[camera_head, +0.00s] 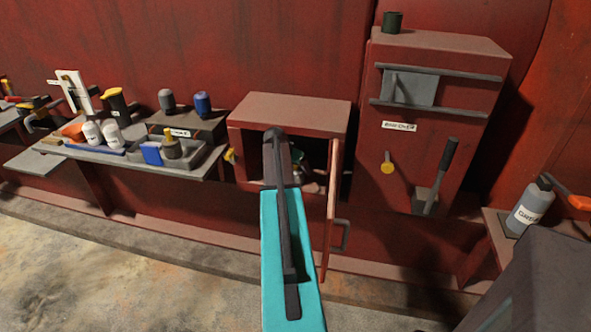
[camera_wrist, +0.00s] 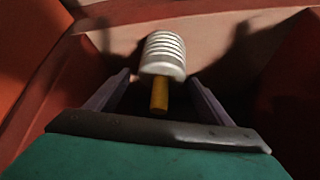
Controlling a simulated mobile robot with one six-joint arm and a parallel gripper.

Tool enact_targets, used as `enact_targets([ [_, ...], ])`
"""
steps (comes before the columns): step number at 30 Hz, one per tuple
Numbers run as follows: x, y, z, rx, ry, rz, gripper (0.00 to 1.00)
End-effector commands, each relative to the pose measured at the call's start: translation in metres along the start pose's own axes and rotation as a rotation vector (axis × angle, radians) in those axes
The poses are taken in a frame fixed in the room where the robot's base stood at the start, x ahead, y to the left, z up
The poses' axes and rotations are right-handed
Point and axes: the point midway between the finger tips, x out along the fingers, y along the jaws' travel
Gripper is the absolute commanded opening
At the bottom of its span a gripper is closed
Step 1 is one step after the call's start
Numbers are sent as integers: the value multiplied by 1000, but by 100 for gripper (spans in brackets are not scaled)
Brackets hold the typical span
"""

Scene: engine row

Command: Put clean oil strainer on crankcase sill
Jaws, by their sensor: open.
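A white ribbed, rounded piece with a yellow stem (camera_wrist: 163,55) shows in the wrist view, probably the oil strainer; I cannot read any mark that says it is clean. It is inside a red-walled box, against the pale surface behind. My gripper (camera_wrist: 157,98) is open, one finger on each side of the yellow stem, with no visible grip on it. In the head view my arm reaches into the open red compartment (camera_head: 290,108), likely the crankcase, and hides much of its opening. My gripper and the ribbed piece are not clear there. I cannot single out the sill.
The compartment's door (camera_head: 331,215) stands open on the right, close to my arm. A grey bench (camera_head: 200,174) on the left holds bottles, cylinders and tools. A taller red cabinet (camera_head: 400,160) with a lever is on the right. A grey bottle (camera_head: 530,205) stands at far right.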

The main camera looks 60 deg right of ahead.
Motion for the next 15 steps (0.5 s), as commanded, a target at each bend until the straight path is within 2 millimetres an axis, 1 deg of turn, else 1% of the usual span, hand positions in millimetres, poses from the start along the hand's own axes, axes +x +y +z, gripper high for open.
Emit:
enact_targets([
  [5,-19,1,2,0,1,-1,74],
  [15,-67,0,2,0,1,-2,74],
])
